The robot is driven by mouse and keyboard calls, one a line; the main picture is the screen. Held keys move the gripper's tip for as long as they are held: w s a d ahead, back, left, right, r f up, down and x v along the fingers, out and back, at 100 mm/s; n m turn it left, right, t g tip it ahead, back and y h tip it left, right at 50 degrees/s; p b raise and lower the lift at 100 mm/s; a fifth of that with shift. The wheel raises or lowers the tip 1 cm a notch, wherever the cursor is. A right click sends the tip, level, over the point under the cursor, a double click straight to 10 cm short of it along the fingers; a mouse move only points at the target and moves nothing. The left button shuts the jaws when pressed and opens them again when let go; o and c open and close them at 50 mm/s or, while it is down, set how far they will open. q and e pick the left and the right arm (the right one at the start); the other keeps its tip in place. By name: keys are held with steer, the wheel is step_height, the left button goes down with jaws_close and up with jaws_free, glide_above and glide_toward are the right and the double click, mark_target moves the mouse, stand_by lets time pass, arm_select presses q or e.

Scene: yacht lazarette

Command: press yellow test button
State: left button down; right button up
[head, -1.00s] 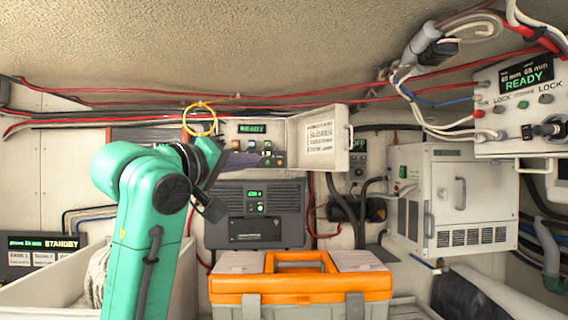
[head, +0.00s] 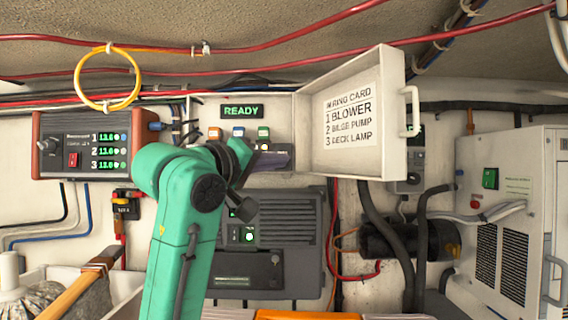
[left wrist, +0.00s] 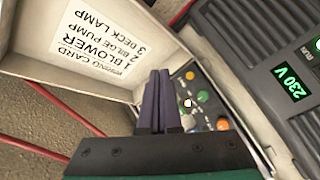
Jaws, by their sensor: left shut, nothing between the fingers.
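The open white panel box (head: 200,110) on the back wall holds several small coloured buttons and a READY display (head: 242,111). In the left wrist view a round orange-yellow button (left wrist: 203,97) shows among them; I cannot tell for sure that it is the yellow test button. An orange button (left wrist: 222,124) and a green one (left wrist: 190,75) are close by. My left gripper (head: 282,160) is in front of the panel's lower part and hides some buttons in the head view. Its purple fingers (left wrist: 160,75) are shut and empty, beside the buttons; contact cannot be told.
The panel's open door (head: 352,115), with a wiring card, stands to the right of the buttons. A grey unit (head: 290,225) is below. A yellow cable loop (head: 82,80) hangs at the upper left. A white cabinet (head: 540,215) stands at the right.

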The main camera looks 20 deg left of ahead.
arm_select(q)
steer(key=w+a+p, duration=0.2)
steer(key=w+p, duration=0.3)
steer(key=w, duration=0.4)
steer(key=shift+f, duration=0.15)
steer(key=shift+a, duration=0.1)
stand_by(0.8)
steer(key=shift+p, duration=0.35)
stand_by(0.5)
steer(key=shift+w+a+p, duration=0.1)
steer(key=shift+w+p, duration=0.25)
steer(key=shift+w, duration=0.1)
